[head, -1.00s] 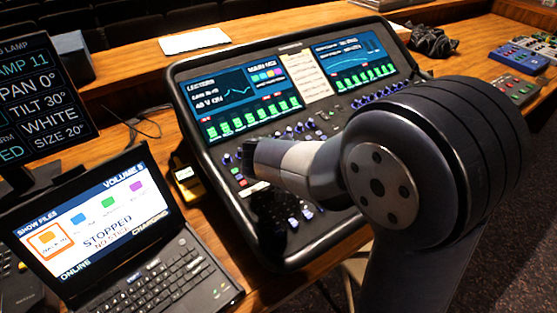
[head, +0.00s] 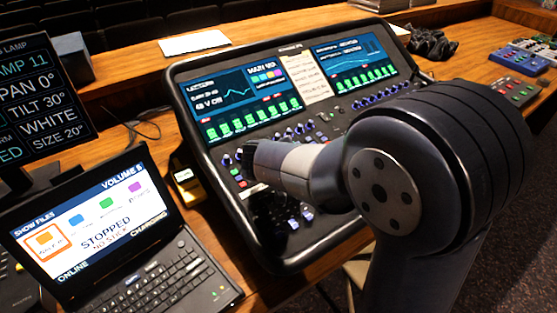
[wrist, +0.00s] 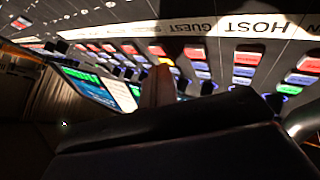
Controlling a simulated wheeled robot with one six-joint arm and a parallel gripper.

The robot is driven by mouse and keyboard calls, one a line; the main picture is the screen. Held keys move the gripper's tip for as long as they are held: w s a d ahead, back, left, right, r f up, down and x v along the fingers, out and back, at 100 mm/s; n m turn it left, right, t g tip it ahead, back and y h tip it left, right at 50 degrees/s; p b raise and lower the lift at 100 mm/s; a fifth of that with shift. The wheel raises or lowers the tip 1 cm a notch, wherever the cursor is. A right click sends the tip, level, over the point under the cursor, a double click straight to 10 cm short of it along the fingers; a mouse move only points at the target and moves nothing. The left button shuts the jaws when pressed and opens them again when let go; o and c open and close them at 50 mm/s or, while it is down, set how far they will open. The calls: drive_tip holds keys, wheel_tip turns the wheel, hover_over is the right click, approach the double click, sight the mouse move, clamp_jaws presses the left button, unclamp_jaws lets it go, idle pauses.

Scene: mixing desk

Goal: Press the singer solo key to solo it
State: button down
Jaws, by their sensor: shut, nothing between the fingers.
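The mixing desk (head: 335,122) fills the middle of the head view. In the wrist view its keys show upside down, in rows of red, blue and pale caps (wrist: 203,62). A white label strip (wrist: 230,26) reads HOST and GUEST; labels farther left are too slanted to read, so I cannot pick out the singer solo key for sure. My gripper (wrist: 158,86) is shut and empty, its tip close to the key rows. A yellow lit key (wrist: 166,61) shows right at the tip, partly covered; contact cannot be told. In the head view my wrist hides the fingers.
A laptop (head: 150,275) stands left of the desk, with a dark monitor (head: 40,95) behind it. A small yellow-fronted box (head: 187,177) sits by the desk's left edge. Small coloured units (head: 520,60) lie at the far right. White paper (head: 195,42) lies behind the desk.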

drive_tip(key=shift+r+p, duration=0.3)
drive_tip(key=shift+r, duration=0.35)
drive_tip(key=shift+r, duration=0.15)
drive_tip(key=shift+s+d+r+p, duration=0.15)
drive_tip(key=shift+r+p, duration=0.65)
drive_tip(key=shift+r, duration=0.4)
drive_tip(key=shift+s+d+r+p, duration=0.1)
drive_tip(key=shift+r+p, duration=0.65)
drive_tip(key=shift+r, duration=0.45)
drive_tip(key=shift+f, duration=0.2)
wheel_tip(320, 180, down, 2)
drive_tip(key=shift+w+a+f+b, duration=0.1)
drive_tip(key=shift+a+f+b, duration=0.05)
drive_tip(key=shift+b, duration=0.75)
drive_tip(key=shift+r+p, duration=0.55)
drive_tip(key=shift+p, duration=0.3)
drive_tip(key=shift+r+p, duration=0.15)
drive_tip(key=shift+p, duration=0.75)
